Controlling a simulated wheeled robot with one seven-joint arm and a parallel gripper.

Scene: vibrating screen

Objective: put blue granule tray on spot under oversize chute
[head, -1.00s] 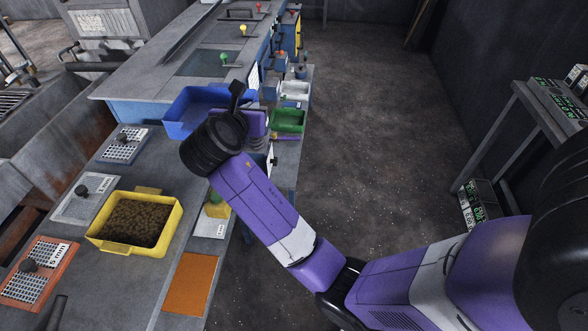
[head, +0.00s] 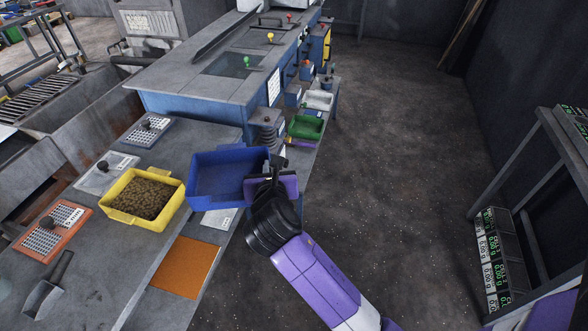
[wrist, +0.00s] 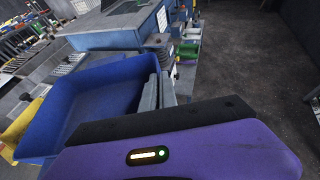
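The blue granule tray (head: 202,196) looks empty and is over the bench, right of the yellow tray. It also fills the left of the wrist view (wrist: 62,125). My gripper (head: 270,174) is at the tray's right end and appears shut on its wall; the far finger is partly hidden. I cannot tell whether the tray's underside touches the bench. A green tray (head: 304,128) and a white tray (head: 319,101) stand along the machine's right side, below blue chutes. I cannot tell which chute is the oversize one.
A yellow tray (head: 122,206) of brown granules stands close left of the blue tray. An orange pad (head: 186,267) lies on the bench in front. Sieve plates and a scoop (head: 45,300) lie at left. The floor (head: 390,160) at right is clear.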

